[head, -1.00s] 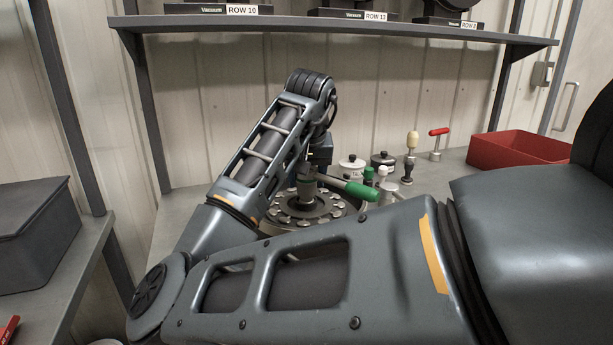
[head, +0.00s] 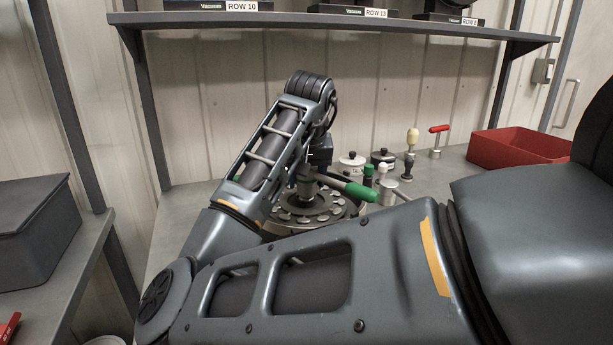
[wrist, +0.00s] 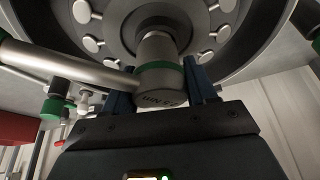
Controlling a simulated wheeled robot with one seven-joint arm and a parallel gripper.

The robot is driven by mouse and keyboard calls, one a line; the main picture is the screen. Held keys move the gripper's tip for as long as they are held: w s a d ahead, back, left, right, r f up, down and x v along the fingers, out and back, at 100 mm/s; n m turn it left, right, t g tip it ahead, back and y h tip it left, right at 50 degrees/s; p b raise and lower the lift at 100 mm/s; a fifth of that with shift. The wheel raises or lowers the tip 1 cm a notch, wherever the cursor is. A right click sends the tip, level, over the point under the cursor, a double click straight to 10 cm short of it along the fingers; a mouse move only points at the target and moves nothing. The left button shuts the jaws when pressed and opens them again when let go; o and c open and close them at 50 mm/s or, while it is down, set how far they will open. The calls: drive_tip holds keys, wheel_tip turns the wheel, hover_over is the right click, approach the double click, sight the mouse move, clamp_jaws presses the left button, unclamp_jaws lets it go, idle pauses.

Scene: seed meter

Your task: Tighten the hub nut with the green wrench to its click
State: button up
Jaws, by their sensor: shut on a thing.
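The green wrench (head: 360,191) has a green grip pointing right in the head view. Its round grey head with a green band (wrist: 160,85) sits upright over the centre of the metal disc (wrist: 115,25). My gripper (wrist: 158,92) is shut on this head, with a blue finger on each side. The wrench's bare metal shaft (wrist: 70,66) runs off to the left in the wrist view. The hub nut is hidden under the wrench head. In the head view the disc (head: 285,227), ringed by several round studs, is partly behind my arm.
Right of the disc stand two lidded pots (head: 351,165) (head: 383,160), small green- and white-topped tools (head: 368,174), a cream-knobbed tool (head: 412,140) and a red-handled tool (head: 438,133). A red bin (head: 515,150) lies farther right. A shelf (head: 340,24) spans above.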

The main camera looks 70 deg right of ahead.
drive_tip(key=shift+f, duration=0.15)
drive_tip(key=o, duration=1.9)
drive_tip(key=shift+f, duration=0.1)
drive_tip(key=shift+c, duration=0.2)
drive_tip(key=shift+r+p, duration=3.1)
drive_tip(key=shift+p, duration=0.2)
